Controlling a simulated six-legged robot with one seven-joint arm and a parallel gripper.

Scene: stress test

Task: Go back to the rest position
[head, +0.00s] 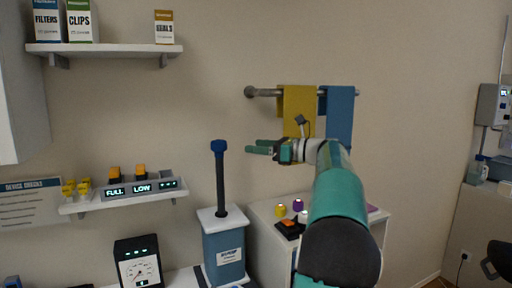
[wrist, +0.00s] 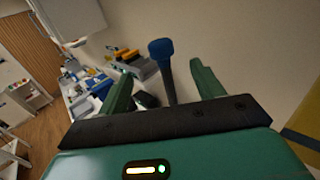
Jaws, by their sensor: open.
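My gripper (head: 258,147) is at the end of my outstretched teal arm in the head view, in front of the wall and pointing left. Its two green fingers are apart, and it also shows in the wrist view (wrist: 162,75) with nothing between the fingers that I can see held. A dark rod with a blue knob (head: 218,147) stands upright from a blue-and-white box (head: 224,250), just left of the fingertips. In the wrist view the blue knob (wrist: 161,49) appears beyond the fingers, in the gap between them; contact is not visible.
A rail holds a yellow towel (head: 298,107) and a blue towel (head: 340,115) behind my arm. A white cabinet (head: 262,214) with small coloured items stands below it. A shelf (head: 105,48) with boxes and a lower shelf (head: 122,201) with displays are at left. A gauge (head: 139,264) stands below.

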